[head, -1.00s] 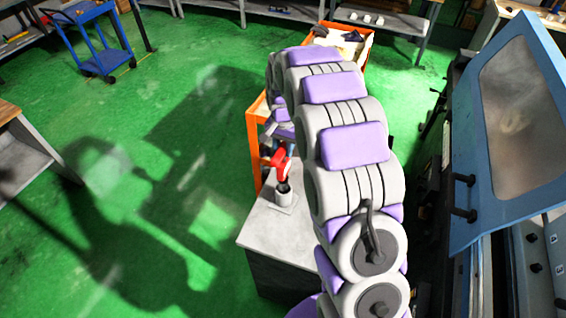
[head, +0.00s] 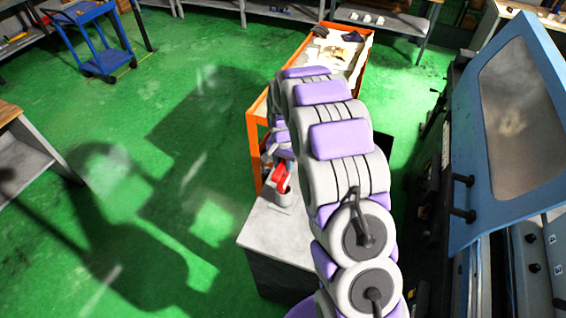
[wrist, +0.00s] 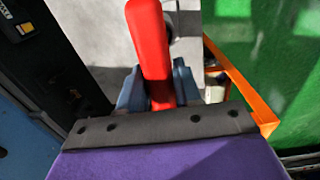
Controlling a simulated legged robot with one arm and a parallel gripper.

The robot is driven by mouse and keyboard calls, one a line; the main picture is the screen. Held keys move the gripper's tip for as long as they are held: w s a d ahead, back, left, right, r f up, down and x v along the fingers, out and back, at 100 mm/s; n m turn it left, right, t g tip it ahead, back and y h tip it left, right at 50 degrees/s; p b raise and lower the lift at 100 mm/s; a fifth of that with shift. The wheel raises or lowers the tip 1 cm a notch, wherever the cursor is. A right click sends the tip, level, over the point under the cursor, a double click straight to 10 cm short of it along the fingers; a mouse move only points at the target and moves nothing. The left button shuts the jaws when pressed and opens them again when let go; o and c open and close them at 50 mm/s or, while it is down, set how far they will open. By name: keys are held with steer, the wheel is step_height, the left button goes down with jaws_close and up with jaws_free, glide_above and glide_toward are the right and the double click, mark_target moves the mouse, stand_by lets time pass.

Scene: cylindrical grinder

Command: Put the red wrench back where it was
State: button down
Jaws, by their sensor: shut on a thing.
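The red wrench (head: 280,180) is at the grey cup-shaped holder (head: 281,200) on the grey cabinet top (head: 268,232) in the head view. Its lower end is hidden at the holder, and I cannot tell how deep it sits inside. In the wrist view the red handle (wrist: 149,45) stands up between the blue-grey jaws of my gripper (wrist: 160,88). My gripper is shut on the wrench. In the head view the gripper is mostly hidden behind my arm. A dark round part beside the handle in the wrist view is only partly visible.
An orange cart (head: 254,150) with a cluttered top stands just behind the cabinet. The blue machine door (head: 480,130) is on the right. A blue trolley (head: 97,45) is far left. The green floor (head: 190,130) on the left is clear.

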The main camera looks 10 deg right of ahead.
steer(key=c, duration=0.8)
jaws_free()
step_height(320, 180, up, 12)
steer(key=s+r+n, duration=0.2)
steer(key=s+r, duration=0.4)
steer(key=s, duration=0.3)
steer(key=s+n, duration=0.1)
steer(key=s, duration=1)
steer(key=s+r+n+g, duration=0.1)
steer(key=s+n, duration=0.1)
steer(key=s, duration=0.9)
steer(key=s+r+n, duration=0.1)
steer(key=s+n, duration=0.1)
steer(key=s, duration=0.9)
steer(key=shift+s+r+g+b, duration=0.1)
steer(key=shift+r+g+b, duration=0.1)
steer(key=shift+g+b, duration=0.2)
steer(key=shift+f, duration=0.1)
step_height(320, 180, down, 14)
steer(key=b, duration=1.4)
steer(key=shift+f+b, duration=0.25)
steer(key=shift+b, duration=0.1)
